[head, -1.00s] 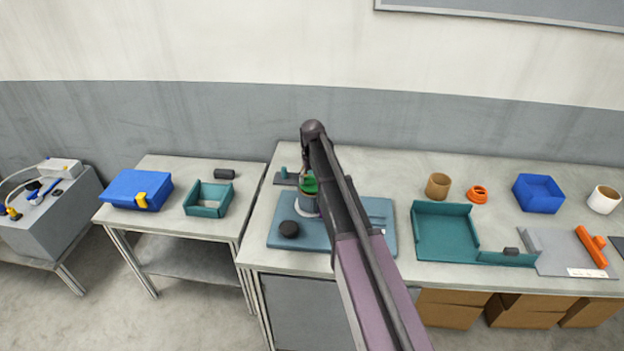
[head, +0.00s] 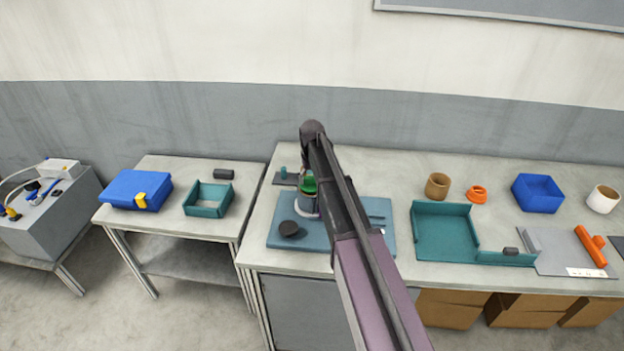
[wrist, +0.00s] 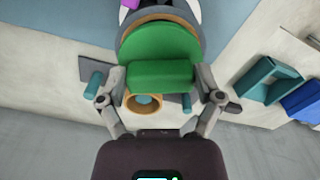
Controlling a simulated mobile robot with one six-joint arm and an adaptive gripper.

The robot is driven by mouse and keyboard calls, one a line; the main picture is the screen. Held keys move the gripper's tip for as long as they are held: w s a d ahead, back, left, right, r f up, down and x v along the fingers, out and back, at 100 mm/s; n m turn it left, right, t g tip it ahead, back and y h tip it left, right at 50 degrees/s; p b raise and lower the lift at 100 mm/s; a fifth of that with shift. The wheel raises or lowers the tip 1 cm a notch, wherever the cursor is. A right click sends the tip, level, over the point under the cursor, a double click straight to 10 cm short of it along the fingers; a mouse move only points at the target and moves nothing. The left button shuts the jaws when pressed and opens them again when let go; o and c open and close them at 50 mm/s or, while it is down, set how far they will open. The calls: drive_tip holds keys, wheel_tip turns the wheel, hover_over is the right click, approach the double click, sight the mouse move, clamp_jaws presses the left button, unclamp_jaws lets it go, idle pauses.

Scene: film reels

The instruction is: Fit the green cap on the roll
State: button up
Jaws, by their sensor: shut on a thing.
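The green cap (wrist: 158,45) has a disc and a block-shaped handle. My gripper (wrist: 160,82) is shut on the handle, one finger on each side. In the head view the cap (head: 309,187) is at the top of a grey roll (head: 308,204) on the blue-grey mat (head: 340,243), partly behind my arm. In the wrist view a tan rim (wrist: 152,15) shows past the cap's far edge, with grey around it. I cannot tell whether the cap is seated or just above the roll.
A black round piece (head: 289,229) lies on the mat's front left. A small teal peg (head: 284,172) stands on a dark plate behind. A teal tray (head: 445,240) is to the right. A teal box (head: 208,199) and blue case (head: 137,189) are on the left table.

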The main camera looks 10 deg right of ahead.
sight(311, 179)
drive_tip(key=shift+f+b, duration=0.6)
idle(0.6)
drive_tip(key=o, duration=0.9)
drive_tip(key=shift+c, duration=0.2)
drive_tip(key=shift+r, duration=0.15)
drive_tip(key=shift+r+p, duration=5.4)
drive_tip(key=shift+p, duration=0.15)
drive_tip(key=shift+s+f, duration=0.1)
drive_tip(key=shift+s, duration=0.05)
drive_tip(key=s+f+b, duration=0.4)
drive_tip(key=s, duration=1)
drive_tip(key=s+f+m+b, duration=0.1)
drive_tip(key=s+f+b, duration=0.3)
drive_tip(key=s, duration=1)
drive_tip(key=shift+s, duration=0.3)
